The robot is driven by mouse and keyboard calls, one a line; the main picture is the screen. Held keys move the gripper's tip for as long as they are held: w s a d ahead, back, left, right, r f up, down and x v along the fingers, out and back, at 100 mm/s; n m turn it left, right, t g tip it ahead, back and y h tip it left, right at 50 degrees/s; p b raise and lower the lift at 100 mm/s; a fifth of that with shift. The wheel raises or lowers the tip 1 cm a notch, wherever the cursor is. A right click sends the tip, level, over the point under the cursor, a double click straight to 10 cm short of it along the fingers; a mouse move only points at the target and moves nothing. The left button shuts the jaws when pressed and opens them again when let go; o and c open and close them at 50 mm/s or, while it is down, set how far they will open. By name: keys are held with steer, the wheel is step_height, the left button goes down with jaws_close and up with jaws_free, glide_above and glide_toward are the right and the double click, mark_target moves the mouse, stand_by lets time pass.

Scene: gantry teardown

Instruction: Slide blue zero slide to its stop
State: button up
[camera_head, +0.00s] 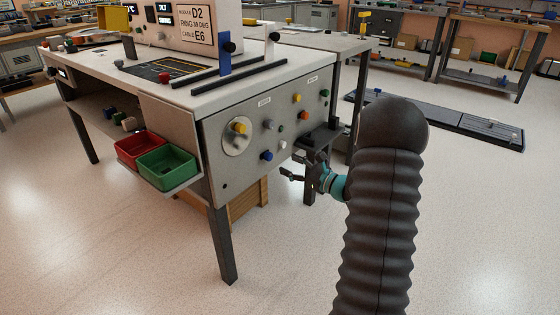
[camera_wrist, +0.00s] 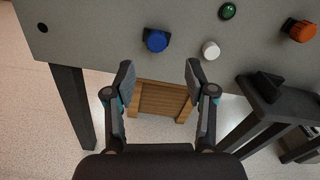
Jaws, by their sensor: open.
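A blue upright slide (camera_head: 224,54) with a dark knob stands on the rear of two black rails (camera_head: 215,73) on the bench top. A blue knob (camera_head: 267,156) sits low on the grey side panel (camera_head: 228,172); in the wrist view this blue knob (camera_wrist: 156,40) lies ahead of the fingers on a dark mount. My gripper (camera_head: 292,168) is below and right of the blue knob, well below the rails. In the wrist view my gripper (camera_wrist: 160,70) is open and empty, its fingers apart from the panel's knobs. The rails and blue slide are outside the wrist view.
A white upright (camera_head: 268,48) stands on the front rail. The panel also carries yellow, orange, green and white knobs. Red (camera_head: 138,148) and green (camera_head: 166,166) bins sit on a left shelf. A wooden crate (camera_head: 250,202) is under the bench. Open floor lies in front.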

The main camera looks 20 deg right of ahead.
steer(key=shift+v, duration=1.95)
steer(key=s+a+f+n+g+y, duration=0.1)
steer(key=s+a+f+n+g, duration=0.2)
steer(key=a+f+g, duration=0.15)
steer(key=s+a+n+g+h, duration=0.1)
steer(key=s+a+n+g, duration=0.35)
steer(key=s, duration=0.25)
steer(key=s+a+n+g, duration=0.4)
steer(key=s+n, duration=0.1)
steer(key=s, duration=0.2)
steer(key=s+a+r+n+t+h+p, duration=0.1)
steer(key=s+a+r+n+h, duration=0.2)
steer(key=s+r+n, duration=0.4)
steer(key=s+a+r+n+t+h+p, duration=0.1)
steer(key=s+a+r+n+h, duration=0.3)
steer(key=s+r+n, duration=0.3)
step_height(320, 180, up, 3)
steer(key=shift+s+a+r+n+t+h, duration=0.15)
steer(key=shift+s+a+n+t+h, duration=0.2)
steer(key=shift+s+h, duration=0.65)
